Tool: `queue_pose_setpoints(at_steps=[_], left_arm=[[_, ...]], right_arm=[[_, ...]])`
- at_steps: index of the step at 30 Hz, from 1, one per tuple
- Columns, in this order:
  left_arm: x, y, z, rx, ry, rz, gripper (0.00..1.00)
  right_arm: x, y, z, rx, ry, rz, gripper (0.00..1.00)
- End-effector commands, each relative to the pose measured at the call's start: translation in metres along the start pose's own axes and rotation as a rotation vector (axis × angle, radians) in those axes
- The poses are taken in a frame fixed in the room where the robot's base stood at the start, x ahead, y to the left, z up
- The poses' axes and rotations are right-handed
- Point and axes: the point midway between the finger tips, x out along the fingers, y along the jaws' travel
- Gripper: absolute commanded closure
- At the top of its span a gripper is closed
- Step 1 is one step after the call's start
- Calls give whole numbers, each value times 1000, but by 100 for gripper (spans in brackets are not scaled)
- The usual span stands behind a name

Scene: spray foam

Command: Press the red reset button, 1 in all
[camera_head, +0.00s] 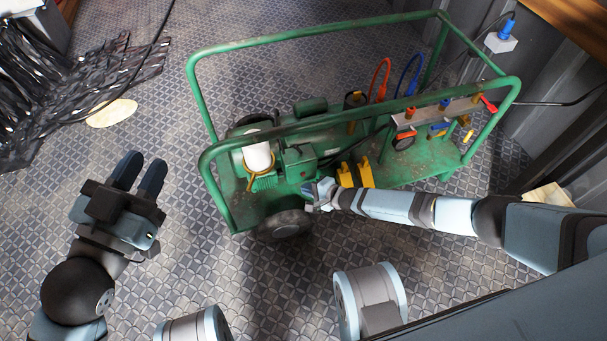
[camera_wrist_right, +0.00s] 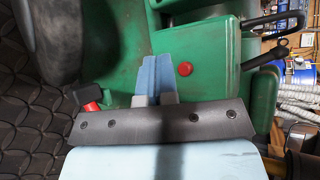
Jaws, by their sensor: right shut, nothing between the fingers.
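The red button (camera_wrist_right: 185,69) is a small round knob on a green panel (camera_wrist_right: 205,60) in the right wrist view. My right gripper (camera_wrist_right: 156,74) is shut and empty, its blue fingers side by side. In that view its fingertips lie just left of the button, with a small gap in the picture; I cannot tell the depth between fingers and panel. In the head view the right gripper (camera_head: 318,192) is at the near side of the green machine (camera_head: 310,160), and the button cannot be made out. My left gripper (camera_head: 138,174) is open and empty, away from the machine at the left.
A green tube frame (camera_head: 330,42) surrounds the machine, with a dark wheel (camera_head: 285,224) near my right gripper. A black handle (camera_wrist_right: 275,24) and a red part (camera_wrist_right: 91,107) flank the panel. Dark strips (camera_head: 70,85) lie far left.

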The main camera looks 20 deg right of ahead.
Motion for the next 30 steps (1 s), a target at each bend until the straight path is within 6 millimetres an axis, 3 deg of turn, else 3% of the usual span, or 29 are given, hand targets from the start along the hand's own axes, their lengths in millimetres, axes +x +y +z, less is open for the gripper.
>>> queue_pose_setpoints(at_steps=[12,30], left_arm=[[2,-3,-20,-2,0,1,73],[2,-3,-19,-2,0,1,73]], right_arm=[[-26,17,18,0,1,-1,100],[-26,18,19,-1,1,-1,100]])
